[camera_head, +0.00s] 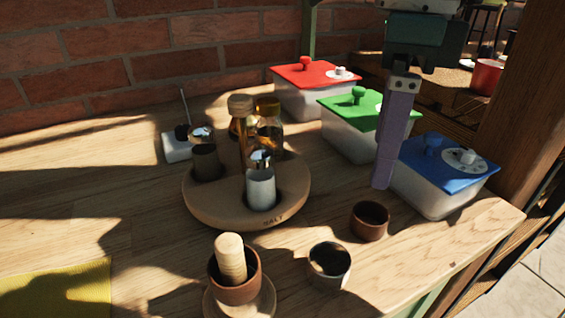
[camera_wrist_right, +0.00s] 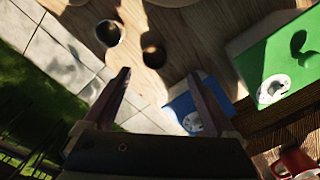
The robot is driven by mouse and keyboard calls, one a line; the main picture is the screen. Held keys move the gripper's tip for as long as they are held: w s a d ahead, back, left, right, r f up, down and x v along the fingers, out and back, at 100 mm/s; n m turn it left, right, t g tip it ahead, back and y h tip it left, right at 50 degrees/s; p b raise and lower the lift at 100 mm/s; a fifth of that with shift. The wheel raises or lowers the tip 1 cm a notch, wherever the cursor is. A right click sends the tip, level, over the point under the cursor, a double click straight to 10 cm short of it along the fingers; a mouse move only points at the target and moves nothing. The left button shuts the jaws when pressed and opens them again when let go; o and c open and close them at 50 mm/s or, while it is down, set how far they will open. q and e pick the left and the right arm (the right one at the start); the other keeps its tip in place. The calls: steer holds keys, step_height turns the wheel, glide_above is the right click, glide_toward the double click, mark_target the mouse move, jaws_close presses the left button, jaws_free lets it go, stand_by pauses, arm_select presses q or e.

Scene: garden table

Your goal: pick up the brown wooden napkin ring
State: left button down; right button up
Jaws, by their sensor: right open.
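The brown wooden napkin ring (camera_head: 369,222) stands on the table near its right edge, in front of the blue-lidded box. In the right wrist view the ring (camera_wrist_right: 153,55) lies in shade, beyond the gap between the fingertips. My right gripper (camera_head: 383,184) comes down from the top in the head view, with its tip just above and behind the ring in the picture. In the wrist view the gripper (camera_wrist_right: 159,72) is open, its two fingers wide apart with nothing between them. My left gripper is not in view.
A grey cup-like ring (camera_head: 329,264) is close by at front left. A brown cup (camera_head: 235,287) holds a wooden piece. A round wooden tray (camera_head: 200,208) carries shakers and bottles. Boxes with red (camera_head: 325,76), green (camera_head: 340,105) and blue (camera_head: 420,155) lids stand behind and right.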

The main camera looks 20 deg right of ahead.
mark_target(369, 207)
steer(key=f, duration=0.9)
steer(key=shift+s+a+f, duration=0.1)
steer(key=shift+s+a, duration=0.2)
steer(key=shift+s, duration=0.1)
steer(key=c, duration=1.4)
